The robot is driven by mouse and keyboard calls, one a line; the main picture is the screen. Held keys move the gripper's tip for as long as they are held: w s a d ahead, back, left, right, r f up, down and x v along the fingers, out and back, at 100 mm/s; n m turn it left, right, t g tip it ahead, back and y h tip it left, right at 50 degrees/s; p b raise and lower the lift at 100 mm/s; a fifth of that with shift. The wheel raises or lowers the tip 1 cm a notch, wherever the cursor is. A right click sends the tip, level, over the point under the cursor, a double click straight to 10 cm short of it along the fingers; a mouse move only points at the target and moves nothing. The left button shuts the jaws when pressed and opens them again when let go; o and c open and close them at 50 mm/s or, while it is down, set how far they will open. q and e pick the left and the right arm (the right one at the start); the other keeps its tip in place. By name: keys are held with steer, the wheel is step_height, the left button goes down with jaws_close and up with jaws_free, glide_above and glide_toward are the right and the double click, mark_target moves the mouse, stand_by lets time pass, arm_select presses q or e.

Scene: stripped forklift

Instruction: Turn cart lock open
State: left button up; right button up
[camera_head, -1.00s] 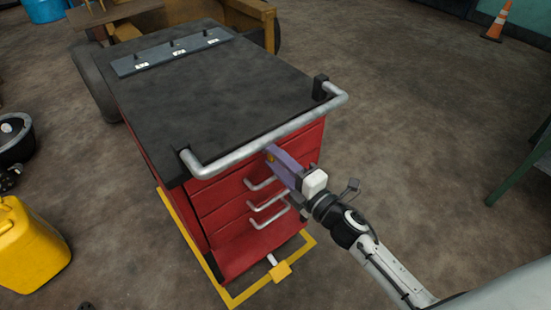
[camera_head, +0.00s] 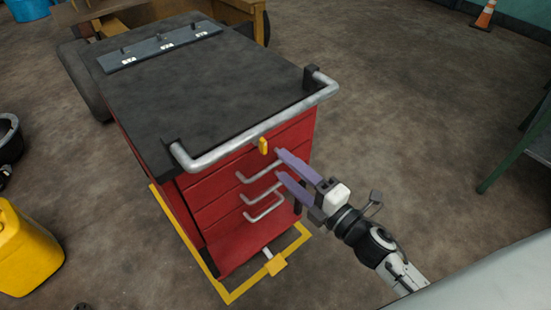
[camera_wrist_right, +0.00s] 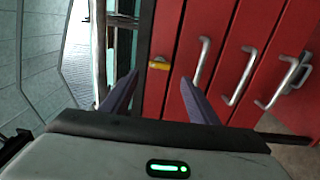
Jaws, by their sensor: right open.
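The red tool cart (camera_head: 230,200) has a black top and a grey push bar. The cart lock is a small yellow knob (camera_head: 263,146) on the front, near the top edge below the bar, and it looks upright in the head view. It also shows in the right wrist view (camera_wrist_right: 159,65), between and beyond the fingertips. My right gripper (camera_head: 280,164) is open and empty, with purple fingers, in front of the cart just to the right of the lock and apart from it. Its fingers also show in the wrist view (camera_wrist_right: 158,95). My left gripper is not in view.
Grey drawer handles (camera_head: 258,170) lie close to the right fingers, and the push bar (camera_head: 260,130) juts out above. A yellow frame (camera_head: 274,265) lies low around the cart. A yellow can (camera_head: 25,250) stands at left. Floor to the right is open up to a green table leg (camera_head: 515,150).

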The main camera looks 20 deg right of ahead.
steer(key=v, duration=0.2)
steer(key=shift+s+d, duration=0.1)
steer(key=shift+s, duration=0.15)
steer(key=s+a+f+m+g+h, duration=0.1)
steer(key=s+f+m+g, duration=0.3)
steer(key=s+f+m, duration=0.4)
steer(key=s+a+f+m+g+h, duration=0.2)
steer(key=s+f+m+g, duration=0.2)
steer(key=s+f+m, duration=0.4)
step_height(320, 180, down, 4)
steer(key=m, duration=0.4)
steer(key=shift+h, duration=0.3)
